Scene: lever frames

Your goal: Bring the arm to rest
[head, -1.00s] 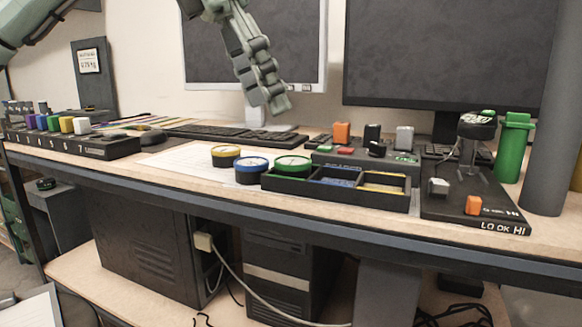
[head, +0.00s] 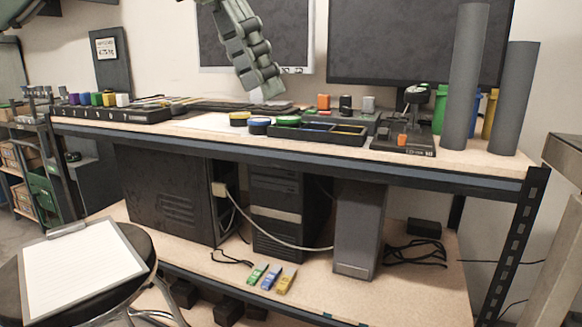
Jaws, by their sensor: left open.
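My left gripper (head: 264,84) hangs from the top of the head view, above the desk in front of the left monitor. It is open and no object shows in it. Its fingers point down and slightly right, above the keyboard area and apart from the desk objects. The dark lever base (head: 404,149) stands at the desk's right part, with a black-knobbed lever (head: 415,95) and an orange block (head: 402,139) on it. My right gripper is out of view.
The desk (head: 480,158) holds a dark three-part tray (head: 316,137), round colored lids, a row of colored blocks at left and two grey cylinders (head: 465,80) at right. Computer cases stand below. A stool with a clipboard (head: 80,267) is at front left.

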